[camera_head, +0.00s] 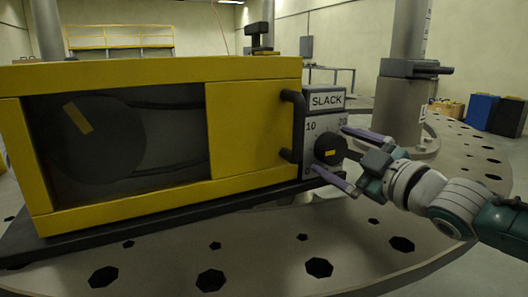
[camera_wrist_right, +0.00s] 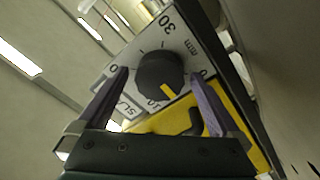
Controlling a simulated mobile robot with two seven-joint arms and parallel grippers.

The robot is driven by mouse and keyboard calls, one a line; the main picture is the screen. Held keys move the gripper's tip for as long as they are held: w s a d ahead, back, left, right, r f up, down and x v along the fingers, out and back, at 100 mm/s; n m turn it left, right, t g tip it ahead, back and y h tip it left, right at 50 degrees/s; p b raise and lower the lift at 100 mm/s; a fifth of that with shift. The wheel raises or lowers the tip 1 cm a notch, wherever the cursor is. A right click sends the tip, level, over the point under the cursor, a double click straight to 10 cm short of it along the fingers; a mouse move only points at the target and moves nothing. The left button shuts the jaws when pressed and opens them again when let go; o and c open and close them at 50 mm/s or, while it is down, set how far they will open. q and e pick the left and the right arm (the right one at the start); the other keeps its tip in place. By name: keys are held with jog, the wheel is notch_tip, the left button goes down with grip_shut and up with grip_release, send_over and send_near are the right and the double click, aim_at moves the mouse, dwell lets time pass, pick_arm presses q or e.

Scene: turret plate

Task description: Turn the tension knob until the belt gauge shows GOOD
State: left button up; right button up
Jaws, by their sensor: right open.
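The tension knob (camera_head: 329,150) is a dark round knob with a yellow mark, on the grey gauge panel (camera_head: 311,146) at the right end of the yellow machine. The belt gauge display (camera_head: 327,101) above it reads SLACK. My right gripper (camera_head: 331,149) is open, with one purple finger above the knob and one below it. In the right wrist view the knob (camera_wrist_right: 160,73) sits beyond and between the two fingertips (camera_wrist_right: 160,76), with gaps visible on both sides. Its yellow mark points toward the bottom of that picture. My left gripper is out of view.
The yellow machine (camera_head: 250,140) has a dark window showing a wheel and belt. A black handle (camera_head: 291,125) stands out just left of the gauge panel. The machine rests on a round plate (camera_head: 260,262) with several dark holes. A grey post (camera_head: 402,105) stands behind right.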

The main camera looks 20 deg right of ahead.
jog(key=s, duration=0.3)
jog(key=s+p, duration=0.1)
jog(key=s, duration=0.2)
jog(key=s+p, duration=0.1)
jog(key=s, duration=0.2)
jog(key=shift+s+d, duration=0.35)
jog(key=shift+d, duration=0.05)
